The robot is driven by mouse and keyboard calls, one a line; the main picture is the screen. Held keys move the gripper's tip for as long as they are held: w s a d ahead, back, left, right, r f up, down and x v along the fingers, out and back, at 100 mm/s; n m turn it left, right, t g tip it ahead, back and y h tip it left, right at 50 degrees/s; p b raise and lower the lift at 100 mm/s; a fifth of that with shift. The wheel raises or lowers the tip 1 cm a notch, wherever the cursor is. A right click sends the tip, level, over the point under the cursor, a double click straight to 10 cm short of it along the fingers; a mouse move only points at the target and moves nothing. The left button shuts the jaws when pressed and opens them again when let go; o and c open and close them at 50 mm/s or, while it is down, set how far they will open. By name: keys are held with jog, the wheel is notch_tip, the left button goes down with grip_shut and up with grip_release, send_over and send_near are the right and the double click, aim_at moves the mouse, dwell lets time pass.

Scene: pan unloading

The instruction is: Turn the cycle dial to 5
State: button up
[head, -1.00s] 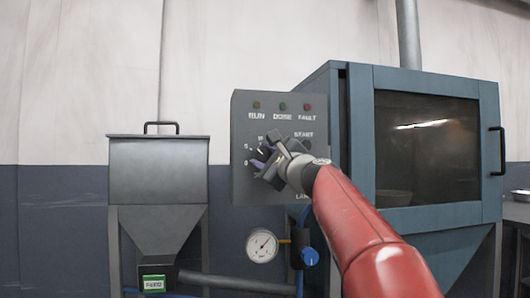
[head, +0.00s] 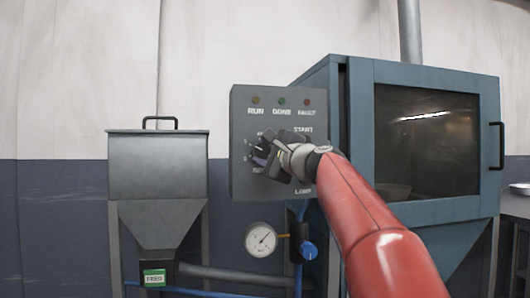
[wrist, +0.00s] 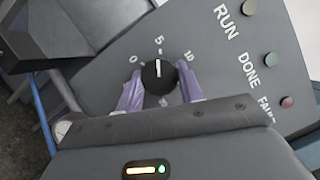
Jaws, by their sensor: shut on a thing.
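The cycle dial is a round black knob (wrist: 158,76) with a white pointer line, on the grey control panel (wrist: 225,75). In the wrist view the marks 0, 5 and 10 show around it, and the pointer line is directed at the 5. My gripper (wrist: 160,86) has its two purple fingers on opposite sides of the dial and is shut on it. In the head view my gripper (head: 262,154) is at the left part of the panel and covers much of the dial (head: 261,147) and some of its marks.
The panel has RUN (head: 255,100), DONE and FAULT lamps along its top, with START and LAMP labels at the right. A hopper (head: 158,165) stands to the left, a pressure gauge (head: 261,239) hangs below, and a windowed blue cabinet (head: 425,150) stands to the right.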

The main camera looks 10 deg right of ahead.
jog(key=o, duration=1)
jog(key=shift+s, duration=0.1)
jog(key=b+v, duration=0.2)
jog(key=v, duration=0.5)
jog(key=shift+s+b, duration=0.3)
jog(key=shift+b, duration=0.1)
jog(key=shift+d+f, duration=0.1)
jog(key=shift+f, duration=0.05)
jog(key=shift+f, duration=0.1)
jog(key=s+a+f+n+g+h, duration=0.1)
jog(key=s+a+f+n+g, duration=0.15)
jog(key=f, duration=0.45)
jog(key=s+a+f+n+g, duration=0.2)
jog(key=s+a+f+n, duration=0.15)
jog(key=f, duration=0.35)
jog(key=s+d+f+n+g+h, duration=0.1)
jog(key=s+f+n+g+h, duration=0.2)
jog(key=s+f, duration=0.9)
jog(key=s+d+f+n+g+h, duration=0.1)
jog(key=s+f+n+g+h, duration=0.2)
jog(key=f, duration=1.7)
jog(key=s+n+g, duration=0.2)
jog(key=s+n, duration=0.3)
jog(key=s, duration=0.4)
jog(key=shift+s+d+n, duration=0.2)
jog(key=shift+d+n, duration=0.15)
jog(key=shift+n, duration=0.05)
